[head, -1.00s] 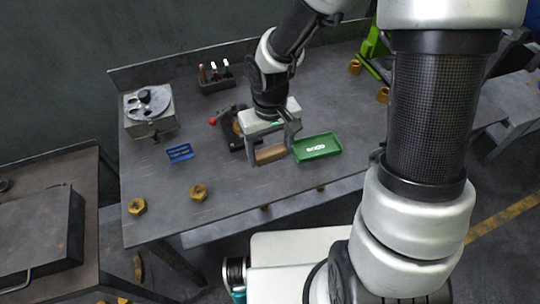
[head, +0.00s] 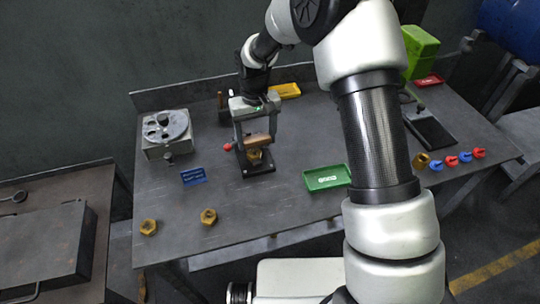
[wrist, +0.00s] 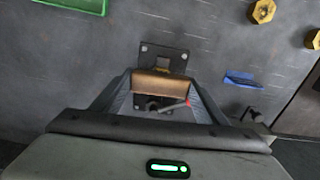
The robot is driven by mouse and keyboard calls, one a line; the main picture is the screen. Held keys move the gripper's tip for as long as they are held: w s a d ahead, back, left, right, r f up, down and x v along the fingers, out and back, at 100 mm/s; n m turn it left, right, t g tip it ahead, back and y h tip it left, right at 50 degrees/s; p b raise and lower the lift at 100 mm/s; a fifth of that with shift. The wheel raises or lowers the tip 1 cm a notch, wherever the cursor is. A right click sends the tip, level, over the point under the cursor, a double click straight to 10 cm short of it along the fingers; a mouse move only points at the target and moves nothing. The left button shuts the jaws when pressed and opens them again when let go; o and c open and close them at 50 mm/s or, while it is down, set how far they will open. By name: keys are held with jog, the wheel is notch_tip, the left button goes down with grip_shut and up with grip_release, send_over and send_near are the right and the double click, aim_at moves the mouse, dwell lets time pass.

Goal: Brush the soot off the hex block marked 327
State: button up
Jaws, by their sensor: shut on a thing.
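My gripper (head: 256,139) is shut on a brown wooden brush (head: 258,141), held crosswise between its two fingers. The brush also shows between the fingers in the wrist view (wrist: 160,83). Just below it in the head view, a brass-coloured hex block (head: 254,155) sits in a black clamp fixture (head: 262,170) with a red-tipped lever (head: 228,147). The brush hides part of the block, and I cannot tell whether they touch. No number or soot can be made out on the block. In the wrist view the brush covers the block's place over the black base plate (wrist: 163,55).
A green tray (head: 327,187) lies right of the fixture and a blue plate (head: 193,175) left. Two brass hex pieces (head: 208,216) (head: 148,227) lie near the front edge. A dial device (head: 168,130) stands at left. A yellow tray (head: 285,91) lies behind. The front middle is clear.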

aim_at(249, 153)
jog(key=shift+w+a+f, duration=0.1)
jog(key=shift+w+a, duration=0.3)
jog(key=shift+w, duration=0.3)
jog(key=shift+w+a+f, duration=0.2)
jog(key=shift+w, duration=0.15)
jog(key=shift+f+b, duration=1)
jog(key=shift+f, duration=0.8)
jog(key=shift+f+b, duration=0.4)
jog(key=shift+f, duration=0.15)
jog(key=shift+s+a+r, duration=0.1)
jog(key=shift+s+a, duration=0.25)
jog(key=shift+a, duration=0.5)
